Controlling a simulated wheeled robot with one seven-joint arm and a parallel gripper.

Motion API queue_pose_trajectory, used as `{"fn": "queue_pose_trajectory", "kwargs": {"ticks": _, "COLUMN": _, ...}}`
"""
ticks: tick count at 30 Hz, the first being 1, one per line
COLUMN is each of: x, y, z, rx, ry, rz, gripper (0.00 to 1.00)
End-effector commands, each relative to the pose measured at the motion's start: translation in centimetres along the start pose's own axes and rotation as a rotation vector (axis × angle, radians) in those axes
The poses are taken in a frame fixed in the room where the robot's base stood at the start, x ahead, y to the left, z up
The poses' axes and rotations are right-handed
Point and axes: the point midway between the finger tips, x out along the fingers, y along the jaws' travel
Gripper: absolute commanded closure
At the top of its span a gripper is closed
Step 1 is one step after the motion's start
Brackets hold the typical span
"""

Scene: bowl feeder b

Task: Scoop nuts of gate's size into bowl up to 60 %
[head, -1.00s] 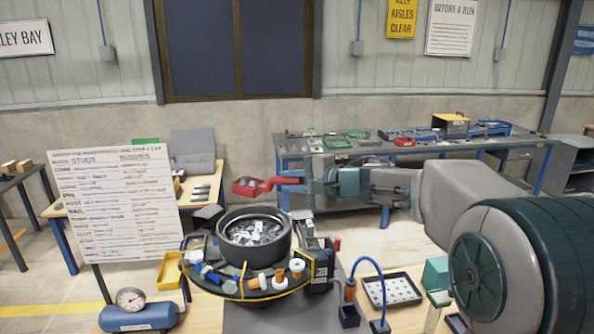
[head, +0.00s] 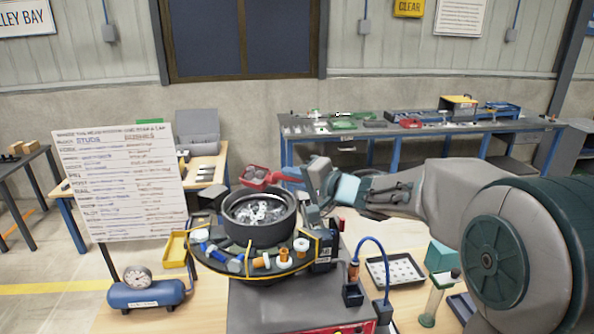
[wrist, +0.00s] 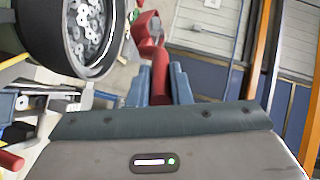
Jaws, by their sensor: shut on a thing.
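My gripper (wrist: 160,88) is shut on the red handle of a scoop (wrist: 148,28). In the head view the scoop (head: 254,176) is just beyond and above the far rim of the dark feeder bowl (head: 259,231). Its pan shows greyish patches; I cannot tell whether they are nuts. Silvery nuts (head: 257,210) lie in the feeder bowl, and they also show in the wrist view (wrist: 87,28). I cannot make out the gate's size or any separate bowl to be filled.
A dark round deck (head: 262,277) with several blue, orange and white fittings surrounds the feeder bowl. A written board (head: 120,190) stands at left, a blue tank with a gauge (head: 147,293) below it. A perforated tray (head: 392,272) and a blue curved hose (head: 384,262) are at right.

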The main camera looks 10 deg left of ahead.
Motion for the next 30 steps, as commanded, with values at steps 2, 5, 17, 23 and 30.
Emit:
{"fn": "queue_pose_trajectory", "kwargs": {"ticks": 2, "x": 0.0, "y": 0.3, "z": 0.4, "rx": -0.042, "ry": 0.009, "rz": -0.010, "gripper": 1.00}}
{"fn": "queue_pose_trajectory", "kwargs": {"ticks": 5, "x": 0.0, "y": 0.8, "z": 0.7, "rx": -0.102, "ry": 0.024, "rz": -0.021, "gripper": 1.00}}
{"fn": "queue_pose_trajectory", "kwargs": {"ticks": 17, "x": 0.2, "y": 2.2, "z": 1.9, "rx": -0.372, "ry": 0.085, "rz": -0.078, "gripper": 1.00}}
{"fn": "queue_pose_trajectory", "kwargs": {"ticks": 23, "x": 0.1, "y": 2.4, "z": 2.2, "rx": -0.449, "ry": 0.104, "rz": -0.092, "gripper": 1.00}}
{"fn": "queue_pose_trajectory", "kwargs": {"ticks": 30, "x": 0.1, "y": 2.7, "z": 2.5, "rx": -0.543, "ry": 0.125, "rz": -0.111, "gripper": 1.00}}
